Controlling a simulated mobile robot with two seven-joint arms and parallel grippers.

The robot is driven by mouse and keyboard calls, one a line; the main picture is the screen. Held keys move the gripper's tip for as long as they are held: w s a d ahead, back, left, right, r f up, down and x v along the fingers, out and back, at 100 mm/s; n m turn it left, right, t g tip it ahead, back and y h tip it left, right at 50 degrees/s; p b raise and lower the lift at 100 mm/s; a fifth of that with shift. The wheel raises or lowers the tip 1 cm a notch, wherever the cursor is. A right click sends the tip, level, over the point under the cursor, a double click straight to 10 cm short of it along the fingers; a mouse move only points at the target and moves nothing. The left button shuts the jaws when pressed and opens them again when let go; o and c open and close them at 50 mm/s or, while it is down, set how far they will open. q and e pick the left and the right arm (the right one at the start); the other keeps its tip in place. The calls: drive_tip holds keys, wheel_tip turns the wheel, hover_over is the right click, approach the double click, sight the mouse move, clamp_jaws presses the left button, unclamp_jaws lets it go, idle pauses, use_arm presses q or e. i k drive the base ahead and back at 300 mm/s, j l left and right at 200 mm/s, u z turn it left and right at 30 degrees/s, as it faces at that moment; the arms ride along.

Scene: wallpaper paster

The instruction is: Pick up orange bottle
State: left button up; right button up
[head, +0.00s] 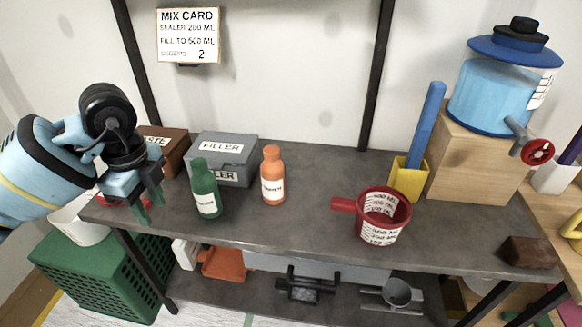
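The orange bottle (272,175) stands upright on the dark grey bench (300,222), with a white label on its front. A green bottle (205,189) stands upright to its left, also with a white label. My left gripper (150,207) points down over the left end of the bench, left of the green bottle and well apart from the orange one. Its two green-tipped fingers are apart, with nothing seen between them. My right gripper is not in view.
A grey FILLER box (226,157) and a brown box (166,150) stand behind the bottles. A red measuring jug (381,213), a yellow holder (407,180) and a blue water tank (500,88) on a wooden block are to the right. Bare bench lies between orange bottle and jug.

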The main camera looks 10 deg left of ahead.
sight(273, 173)
drive_tip(key=i+l, duration=0.8)
drive_tip(key=l, duration=0.2)
drive_tip(key=j+u, duration=0.05)
